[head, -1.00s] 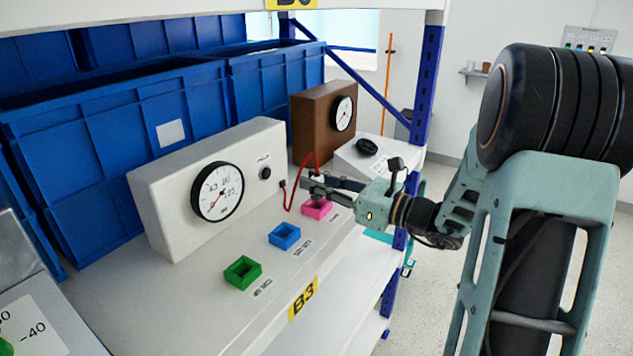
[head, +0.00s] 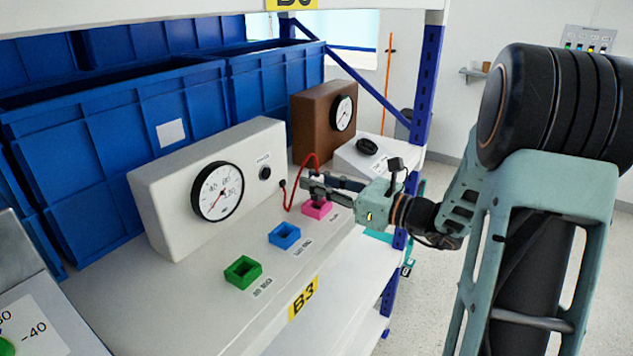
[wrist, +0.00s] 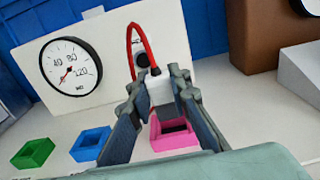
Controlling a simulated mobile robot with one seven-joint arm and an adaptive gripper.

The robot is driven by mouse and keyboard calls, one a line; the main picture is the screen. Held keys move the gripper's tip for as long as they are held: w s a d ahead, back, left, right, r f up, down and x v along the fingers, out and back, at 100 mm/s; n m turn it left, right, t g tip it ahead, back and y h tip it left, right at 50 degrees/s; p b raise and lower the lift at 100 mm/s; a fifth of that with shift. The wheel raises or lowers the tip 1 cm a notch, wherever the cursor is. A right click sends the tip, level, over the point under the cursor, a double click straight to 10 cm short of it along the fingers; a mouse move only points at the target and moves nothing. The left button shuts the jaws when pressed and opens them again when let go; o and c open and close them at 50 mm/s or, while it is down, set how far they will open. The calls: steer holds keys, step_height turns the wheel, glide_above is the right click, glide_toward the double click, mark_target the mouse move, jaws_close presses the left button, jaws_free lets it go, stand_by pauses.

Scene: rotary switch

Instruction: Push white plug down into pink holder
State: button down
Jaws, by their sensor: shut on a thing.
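The pink holder (head: 317,209) is a small open square socket on the shelf, at the right end of a row of holders. It also shows in the wrist view (wrist: 174,137), with its dark opening partly visible. The white plug (wrist: 160,90), with a red cable at its top, is between the fingers of my gripper (wrist: 158,97). My gripper (head: 312,186) is shut on the plug, just above or at the pink holder. I cannot tell whether the plug's lower end touches the holder, as the fingers largely hide it in the head view.
A blue holder (head: 284,236) and a green holder (head: 242,272) sit to the left. A white gauge box (head: 160,205) stands behind, with the red cable (head: 290,200) near its right end. A brown gauge box (head: 312,120) and blue crates (head: 110,150) are further back.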

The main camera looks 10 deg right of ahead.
steer(key=shift+f+b, duration=1.1)
steer(key=shift+f, duration=0.55)
steer(key=c, duration=1.7)
jaws_free()
steer(key=v, duration=1.2)
